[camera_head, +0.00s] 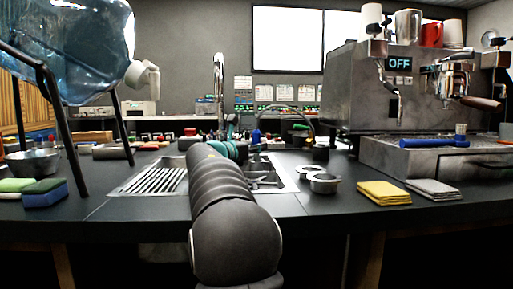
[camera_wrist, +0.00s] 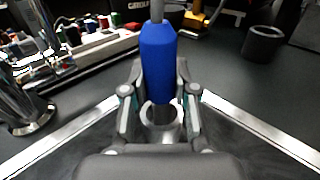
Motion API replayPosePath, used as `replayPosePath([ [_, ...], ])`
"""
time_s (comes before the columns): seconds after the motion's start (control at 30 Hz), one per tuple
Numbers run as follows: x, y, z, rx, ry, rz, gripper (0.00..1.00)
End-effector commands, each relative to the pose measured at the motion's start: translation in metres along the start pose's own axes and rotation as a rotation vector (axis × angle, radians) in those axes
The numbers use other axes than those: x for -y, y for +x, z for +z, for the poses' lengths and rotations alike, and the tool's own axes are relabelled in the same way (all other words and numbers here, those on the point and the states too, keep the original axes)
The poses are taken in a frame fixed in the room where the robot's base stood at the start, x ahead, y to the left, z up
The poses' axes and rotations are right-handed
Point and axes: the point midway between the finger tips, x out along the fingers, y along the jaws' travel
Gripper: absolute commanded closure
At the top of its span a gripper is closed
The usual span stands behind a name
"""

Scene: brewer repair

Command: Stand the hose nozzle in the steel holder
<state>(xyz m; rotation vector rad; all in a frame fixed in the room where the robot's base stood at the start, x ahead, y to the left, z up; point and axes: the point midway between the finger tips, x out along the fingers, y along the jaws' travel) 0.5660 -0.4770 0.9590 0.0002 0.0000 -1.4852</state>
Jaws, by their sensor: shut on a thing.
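The blue hose nozzle (camera_wrist: 158,62) stands roughly upright between the fingers of my gripper (camera_wrist: 159,84), which is shut on it, in the wrist view. A grey hose leaves its top. A round steel rim, which looks like the steel holder (camera_wrist: 162,134), shows just below the nozzle's lower end. I cannot tell whether the nozzle's tip is inside it or above it. In the head view the nozzle (camera_head: 256,137) is a small blue shape beyond my arm, over the sink. My gripper (camera_head: 238,149) is mostly hidden there by my arm.
The steel sink (camera_head: 283,183) lies around my gripper, with a tall tap (camera_head: 219,80) behind. A dark cup (camera_wrist: 262,44) stands at the right. Small jars (camera_wrist: 72,34) crowd the left. The espresso machine (camera_head: 350,85) stands at right, the water bottle (camera_head: 75,50) at left.

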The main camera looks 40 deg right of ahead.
Motion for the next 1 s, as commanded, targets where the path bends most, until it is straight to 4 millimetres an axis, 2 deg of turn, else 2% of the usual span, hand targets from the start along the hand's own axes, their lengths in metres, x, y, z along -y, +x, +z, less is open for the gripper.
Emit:
replayPosePath([
  [0.77, 0.0002, -0.0001, -0.0067, 0.001, 0.000, 0.000, 1.00],
  [0.8, 0.0001, -0.0001, -0.0067, 0.001, 0.000, 0.000, 0.67],
  [0.9, 0.0001, -0.0001, -0.0067, 0.000, 0.000, 0.000, 0.43],
  [1.0, 0.0001, -0.0001, -0.0068, 0.000, 0.000, 0.000, 0.43],
])
